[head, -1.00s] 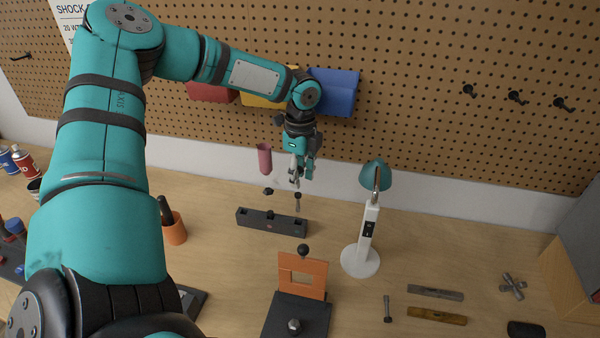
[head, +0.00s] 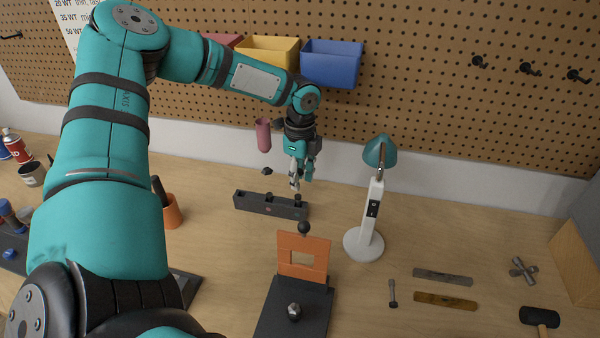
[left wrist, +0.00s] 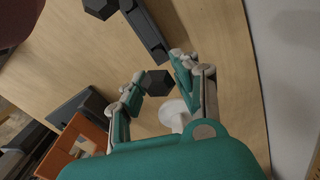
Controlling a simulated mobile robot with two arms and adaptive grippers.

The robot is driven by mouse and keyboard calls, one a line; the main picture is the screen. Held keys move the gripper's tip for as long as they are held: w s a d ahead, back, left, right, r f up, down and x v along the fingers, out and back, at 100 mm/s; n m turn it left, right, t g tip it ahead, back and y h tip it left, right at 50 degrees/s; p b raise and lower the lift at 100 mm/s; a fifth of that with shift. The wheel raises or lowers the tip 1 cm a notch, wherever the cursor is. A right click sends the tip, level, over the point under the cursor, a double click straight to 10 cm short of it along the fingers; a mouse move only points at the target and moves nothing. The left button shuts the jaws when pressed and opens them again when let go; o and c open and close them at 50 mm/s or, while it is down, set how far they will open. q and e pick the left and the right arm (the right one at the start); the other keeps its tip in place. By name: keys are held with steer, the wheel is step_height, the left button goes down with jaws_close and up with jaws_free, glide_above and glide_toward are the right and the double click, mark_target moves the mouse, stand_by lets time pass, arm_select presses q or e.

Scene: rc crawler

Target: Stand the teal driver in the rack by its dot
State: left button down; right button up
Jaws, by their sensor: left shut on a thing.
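The dark rack (head: 250,204) lies on the bench in the head view, with a small reddish mark on its front. My left gripper (head: 295,184) is just above its right end, shut on the teal driver. Of that driver I make out only a dark collar (head: 297,197) below the fingertips, close to the rack; the handle cannot be told from my teal gripper. In the left wrist view the dark collar (left wrist: 157,83) shows between the fingers, with the rack (left wrist: 150,38) beyond. Whether its tip is in a hole is hidden. My right gripper is out of view.
A maroon-handled driver (head: 263,135) is upright at the rack, left of my gripper. A white lamp with a teal shade (head: 376,151) stands to the right. An orange plate on a dark base (head: 303,256) is in front. Colored bins (head: 331,64) hang behind.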

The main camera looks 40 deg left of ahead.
arm_select(q)
steer(key=c, duration=0.9)
jaws_free()
steer(key=shift+r, duration=3.7)
steer(key=shift+f, duration=0.1)
